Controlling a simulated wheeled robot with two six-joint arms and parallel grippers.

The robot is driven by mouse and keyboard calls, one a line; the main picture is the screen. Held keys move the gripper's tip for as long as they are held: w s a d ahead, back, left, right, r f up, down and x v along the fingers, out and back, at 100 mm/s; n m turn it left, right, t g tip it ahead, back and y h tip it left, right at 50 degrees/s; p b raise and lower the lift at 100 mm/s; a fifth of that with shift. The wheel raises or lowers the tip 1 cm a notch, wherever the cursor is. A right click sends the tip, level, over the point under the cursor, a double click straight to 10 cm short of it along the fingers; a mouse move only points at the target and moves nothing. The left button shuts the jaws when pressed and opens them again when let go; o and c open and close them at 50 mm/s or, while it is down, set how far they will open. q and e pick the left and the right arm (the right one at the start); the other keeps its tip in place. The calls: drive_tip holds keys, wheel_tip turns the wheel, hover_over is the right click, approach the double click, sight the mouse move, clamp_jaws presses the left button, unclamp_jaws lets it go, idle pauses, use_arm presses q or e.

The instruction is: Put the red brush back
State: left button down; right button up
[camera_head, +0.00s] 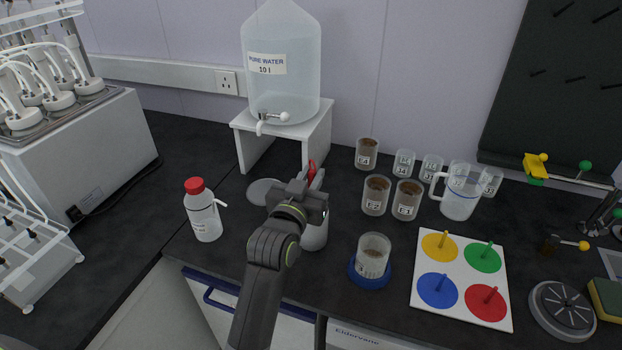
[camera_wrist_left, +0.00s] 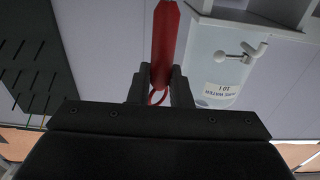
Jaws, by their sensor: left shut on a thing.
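My left gripper (camera_head: 306,190) is shut on the red brush (camera_head: 312,170). In the head view only a small red part shows above the gripper. In the left wrist view the brush's red handle (camera_wrist_left: 165,45) stands between the fingers (camera_wrist_left: 160,88), with a red loop at its end; its bristles are not visible. A pale cup-like container (camera_head: 315,237) stands on the bench just below and behind the gripper, its top hidden by it. I cannot tell whether the brush touches it. My right gripper is not in view.
A red-capped bottle (camera_head: 204,212) stands left of my arm. A white stand (camera_head: 290,135) with a water jug (camera_head: 281,85) is behind. A beaker on a blue base (camera_head: 371,258), several labelled beakers, a jug (camera_head: 460,195) and a colour-disc board (camera_head: 462,310) lie to the right.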

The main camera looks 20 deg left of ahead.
use_arm(q)
drive_tip(key=shift+f, duration=0.2)
drive_tip(key=shift+f, duration=0.2)
drive_tip(key=c, duration=1.3)
unclamp_jaws()
drive_tip(key=shift+r, duration=0.2)
